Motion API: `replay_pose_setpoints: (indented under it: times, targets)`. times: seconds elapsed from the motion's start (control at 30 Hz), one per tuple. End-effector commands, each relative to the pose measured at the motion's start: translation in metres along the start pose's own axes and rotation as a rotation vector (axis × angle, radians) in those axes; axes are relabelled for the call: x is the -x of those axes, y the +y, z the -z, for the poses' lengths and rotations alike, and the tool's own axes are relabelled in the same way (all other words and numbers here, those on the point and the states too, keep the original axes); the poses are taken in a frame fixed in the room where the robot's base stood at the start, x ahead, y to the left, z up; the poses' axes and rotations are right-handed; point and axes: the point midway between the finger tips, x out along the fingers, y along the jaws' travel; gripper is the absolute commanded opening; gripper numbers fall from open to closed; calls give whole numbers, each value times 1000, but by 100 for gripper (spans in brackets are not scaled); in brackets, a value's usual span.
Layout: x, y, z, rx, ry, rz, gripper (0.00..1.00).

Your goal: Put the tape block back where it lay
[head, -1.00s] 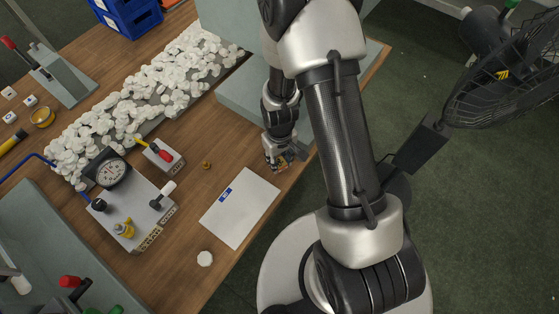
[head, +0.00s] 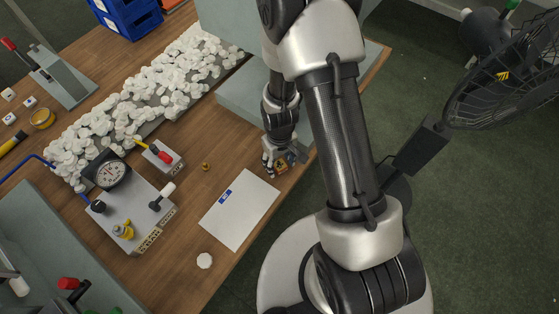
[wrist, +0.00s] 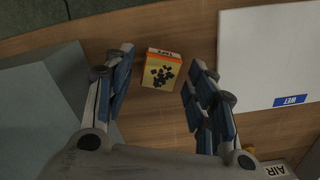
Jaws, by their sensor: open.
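The tape block (wrist: 161,72) is a small yellow block with a red and white edge and dark specks on its top. It lies on the wooden table between my open fingers in the wrist view, apart from both. In the head view the tape block (head: 282,167) shows just below my gripper (head: 271,165), partly covered by it. In the wrist view my gripper (wrist: 154,88) is open, with one finger on each side of the block and nothing held.
A white sheet with a blue "WET" label (head: 238,210) lies left of the block. A grey-green machine body (head: 240,105) stands close behind my gripper. A gauge box (head: 130,205), a small brass part (head: 206,166) and a heap of white caps (head: 150,95) are farther left.

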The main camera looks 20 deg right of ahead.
Motion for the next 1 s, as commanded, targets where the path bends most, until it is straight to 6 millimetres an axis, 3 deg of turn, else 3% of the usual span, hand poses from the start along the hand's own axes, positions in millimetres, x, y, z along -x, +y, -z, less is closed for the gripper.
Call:
replay_pose_setpoints:
  times: [0.17, 0.6, 0.87, 1.0]
  targets:
    - [16, 0, 1, 0, 2, -1, 51]
    - [105, 0, 1, 0, 3, 0, 51]
    - [133, 0, 1, -4, 11, -2, 51]
    - [178, 1, 2, -28, 58, -13, 51]
